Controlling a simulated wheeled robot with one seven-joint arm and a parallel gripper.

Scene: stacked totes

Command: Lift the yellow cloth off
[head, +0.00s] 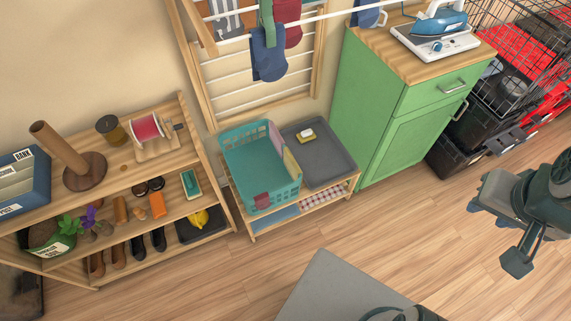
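A pale yellow cloth (291,164) hangs over the right rim of a teal slatted basket (240,153). A pink cloth (275,137) hangs over the same rim just behind it, and a dark red cloth (262,200) hangs over the basket's front rim. The basket stands on a low wooden rack. My gripper (507,234) is at the right edge of the head view, above the floor, well apart from the basket and the cloths. I cannot make out whether its fingers are open or shut, and I see nothing held.
A grey tray (320,165) with a small yellow-and-white item sits right of the basket. A drying rack (262,85) hangs above. The wooden floor (400,235) in front is mostly clear.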

